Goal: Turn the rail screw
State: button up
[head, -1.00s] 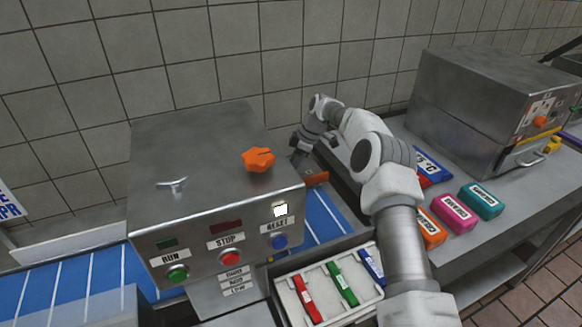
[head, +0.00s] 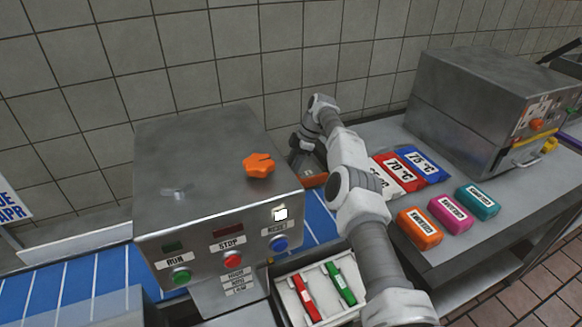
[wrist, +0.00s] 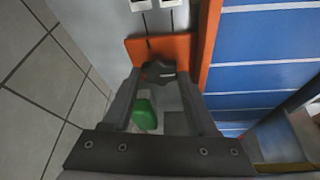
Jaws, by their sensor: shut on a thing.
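The rail screw shows as a dark lobed knob (wrist: 158,71) at the edge of an orange rail piece (wrist: 185,46) in the wrist view. My gripper (wrist: 160,78) is shut on this knob, with one finger on each side of it. In the head view, my gripper (head: 303,154) is behind the right side of the steel machine, above the orange rail piece (head: 314,180). The screw itself is hidden there by my gripper and the machine.
The steel machine (head: 200,150) with an orange top knob (head: 259,165) stands close on the left. A blue belt (head: 320,218) runs beside the rail. A green object (wrist: 145,114) lies below my fingers. The tiled wall is close behind.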

dwell(0.3)
jog(key=o, duration=1.4)
jog(key=shift+w+m+b, duration=0.1)
jog(key=shift+m+b, duration=0.2)
jog(key=shift+b, duration=0.25)
jog(key=shift+s+m+t+b, duration=0.2)
jog(key=shift+m+t+b, duration=0.2)
jog(key=shift+m+b, duration=0.2)
